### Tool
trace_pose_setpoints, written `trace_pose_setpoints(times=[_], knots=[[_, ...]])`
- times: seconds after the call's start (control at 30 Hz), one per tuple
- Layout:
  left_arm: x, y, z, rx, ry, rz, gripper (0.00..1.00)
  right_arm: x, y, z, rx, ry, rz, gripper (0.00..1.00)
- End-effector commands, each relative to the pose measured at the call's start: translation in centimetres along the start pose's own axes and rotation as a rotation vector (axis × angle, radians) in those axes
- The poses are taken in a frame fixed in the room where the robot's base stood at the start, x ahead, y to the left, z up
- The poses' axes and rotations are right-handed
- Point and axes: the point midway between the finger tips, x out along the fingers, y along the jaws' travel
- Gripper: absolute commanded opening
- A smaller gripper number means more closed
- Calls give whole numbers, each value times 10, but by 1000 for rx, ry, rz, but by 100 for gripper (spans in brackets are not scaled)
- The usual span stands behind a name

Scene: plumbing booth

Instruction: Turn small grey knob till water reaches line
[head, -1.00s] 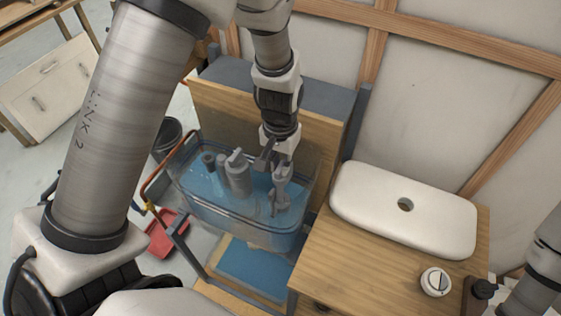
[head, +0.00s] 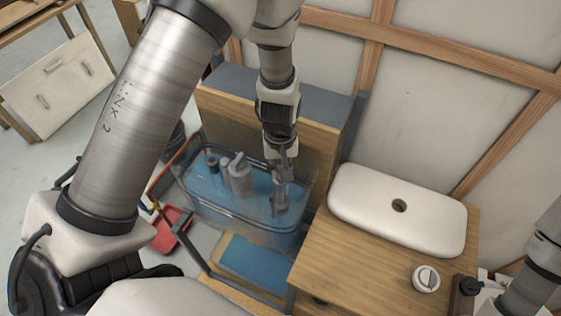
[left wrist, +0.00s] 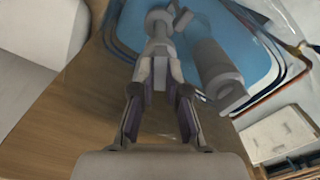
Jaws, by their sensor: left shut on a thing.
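The clear cistern tank (head: 250,236) holds blue water (head: 208,189). A grey fill valve (head: 281,192) stands in its right part; it also shows in the left wrist view (left wrist: 158,22). A thicker grey cylinder (head: 238,178) stands left of it. My left gripper (head: 281,166) points down at the top of the fill valve. In the left wrist view its fingers (left wrist: 160,76) are shut on the small grey knob, which they mostly hide. I cannot make out the water line mark. My right gripper is out of view.
A white lid (head: 385,212) with a hole lies on the wooden counter (head: 345,262) to the right. A white round dial (head: 425,278) and a dark bottle (head: 466,292) are near its front. A wooden panel (head: 318,150) rises behind the tank. A red dustpan (head: 172,230) lies on the floor.

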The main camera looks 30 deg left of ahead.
Motion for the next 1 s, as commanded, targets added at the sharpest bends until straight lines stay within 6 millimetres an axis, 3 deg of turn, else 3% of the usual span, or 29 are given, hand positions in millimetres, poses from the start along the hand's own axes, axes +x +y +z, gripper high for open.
trace_pose_setpoints(times=[0.3, 0.93, 0.97, 1.0], knots=[[-2, 0, -2, -182, 5, 4, 0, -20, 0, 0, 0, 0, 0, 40], [0, 0, -2, -242, 6, 5, 0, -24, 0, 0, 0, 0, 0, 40], [0, 0, -2, -241, 6, 5, 24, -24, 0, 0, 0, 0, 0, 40], [0, 0, -2, -241, 6, 4, 38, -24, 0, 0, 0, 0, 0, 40]])
